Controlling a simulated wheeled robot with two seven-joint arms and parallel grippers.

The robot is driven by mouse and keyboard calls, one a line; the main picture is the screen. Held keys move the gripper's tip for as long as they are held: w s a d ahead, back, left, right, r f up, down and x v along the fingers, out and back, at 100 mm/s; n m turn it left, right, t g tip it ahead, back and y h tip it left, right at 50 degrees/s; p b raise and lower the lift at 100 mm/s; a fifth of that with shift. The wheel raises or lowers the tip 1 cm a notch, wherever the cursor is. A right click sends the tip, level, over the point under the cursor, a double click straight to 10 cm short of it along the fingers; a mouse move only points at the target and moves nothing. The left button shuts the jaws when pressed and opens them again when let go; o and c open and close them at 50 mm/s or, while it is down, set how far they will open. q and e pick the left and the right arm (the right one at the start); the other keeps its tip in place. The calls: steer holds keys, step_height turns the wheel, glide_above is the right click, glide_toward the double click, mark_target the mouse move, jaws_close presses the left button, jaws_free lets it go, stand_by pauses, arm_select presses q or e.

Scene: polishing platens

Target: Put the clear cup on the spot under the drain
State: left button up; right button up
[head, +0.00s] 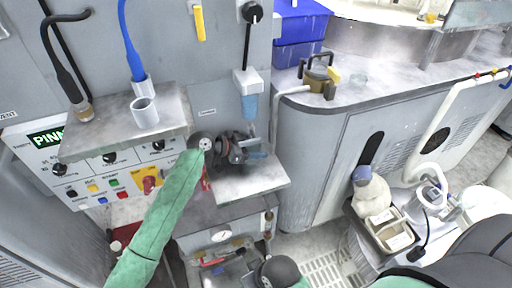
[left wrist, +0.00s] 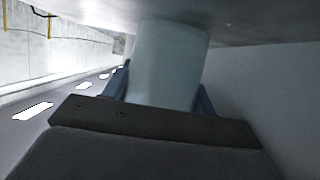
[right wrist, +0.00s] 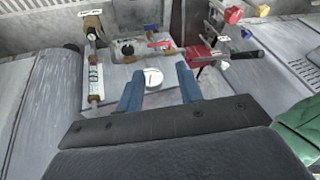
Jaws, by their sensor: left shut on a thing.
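My left gripper (head: 256,147) is over the small grey shelf (head: 262,185) at the middle of the head view. In the left wrist view its fingers (left wrist: 165,85) are shut on a pale, see-through-looking cup (left wrist: 168,60). The cup's far end is cut off by a grey surface above. In the head view the cup hardly shows behind the gripper. Above the shelf, a white fitting (head: 247,80) with a bluish clear tube (head: 249,107) hangs on the panel; it looks like the drain. My right gripper (right wrist: 159,88) is open and empty, with a gauge behind it.
A higher shelf with a white cup (head: 145,112) stands at the left, above a control panel (head: 105,185). Valves and a gauge (head: 221,236) lie below the small shelf.

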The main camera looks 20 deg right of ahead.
arm_select(q)
steer(key=o, duration=1)
arm_select(e)
steer(key=shift+d+f, duration=0.15)
steer(key=shift+f, duration=0.1)
steer(key=shift+s, duration=0.1)
arm_select(q)
steer(key=shift+a+r, duration=0.15)
steer(key=v, duration=0.2)
steer(key=shift+a+b, duration=0.3)
steer(key=shift+a, duration=0.1)
steer(key=b+v, duration=0.1)
steer(key=v, duration=0.6)
steer(key=shift+a+r, duration=0.1)
steer(key=shift+a, duration=0.05)
steer(key=shift+b+v, duration=0.35)
steer(key=shift+v, duration=0.5)
arm_select(e)
step_height(320, 180, down, 8)
steer(key=w+a+t, duration=0.1)
steer(key=shift+w+a, duration=0.25)
steer(key=shift+a, duration=0.1)
